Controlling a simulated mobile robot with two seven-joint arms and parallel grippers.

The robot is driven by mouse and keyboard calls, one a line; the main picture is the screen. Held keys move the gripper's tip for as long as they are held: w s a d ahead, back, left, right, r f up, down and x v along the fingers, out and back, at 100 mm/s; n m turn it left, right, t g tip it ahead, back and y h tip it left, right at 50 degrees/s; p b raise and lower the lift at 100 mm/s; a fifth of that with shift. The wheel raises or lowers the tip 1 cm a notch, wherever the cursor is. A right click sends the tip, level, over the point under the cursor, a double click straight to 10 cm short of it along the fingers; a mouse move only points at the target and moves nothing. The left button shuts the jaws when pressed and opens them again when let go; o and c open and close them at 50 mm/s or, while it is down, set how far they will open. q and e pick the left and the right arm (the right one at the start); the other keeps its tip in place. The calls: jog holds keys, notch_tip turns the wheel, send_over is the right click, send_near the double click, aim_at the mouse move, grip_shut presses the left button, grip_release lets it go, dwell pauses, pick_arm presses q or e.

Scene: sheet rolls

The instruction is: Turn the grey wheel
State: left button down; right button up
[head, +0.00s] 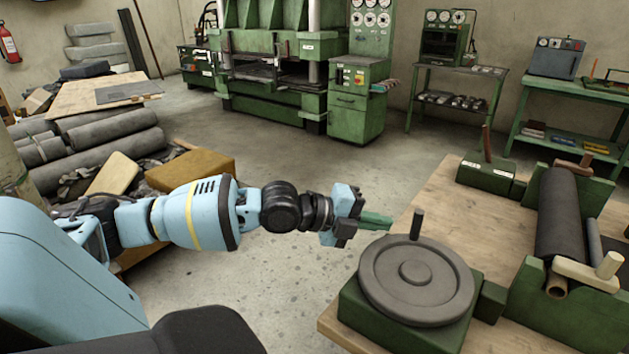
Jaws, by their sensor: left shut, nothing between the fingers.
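The grey wheel (432,282) lies flat on a green base (377,325) at the near left corner of the wooden table. It is a round disc with a raised hub in the middle. A dark upright peg (417,224) stands near its far rim. My left arm reaches in from the left, and my left gripper (376,221) is shut and empty. Its green fingers point right, just left of the peg and above the wheel's far left rim. I cannot tell whether the fingertips touch the peg. My right gripper is not in view.
On the wooden table (440,207), right of the wheel, a green machine holds a dark roll (562,215). A green block with an upright lever (487,165) stands behind. Grey rolls (105,152) lie at the left. A green press (270,95) stands at the back. The floor between is clear.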

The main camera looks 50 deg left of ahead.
pick_arm(q)
jog(key=w+a+p+v, duration=0.1)
jog(key=p+v, duration=0.4)
jog(key=v, duration=0.5)
jog(key=shift+s+a+p, duration=0.25)
jog(key=shift+a+p, duration=0.1)
jog(key=shift+a, duration=0.05)
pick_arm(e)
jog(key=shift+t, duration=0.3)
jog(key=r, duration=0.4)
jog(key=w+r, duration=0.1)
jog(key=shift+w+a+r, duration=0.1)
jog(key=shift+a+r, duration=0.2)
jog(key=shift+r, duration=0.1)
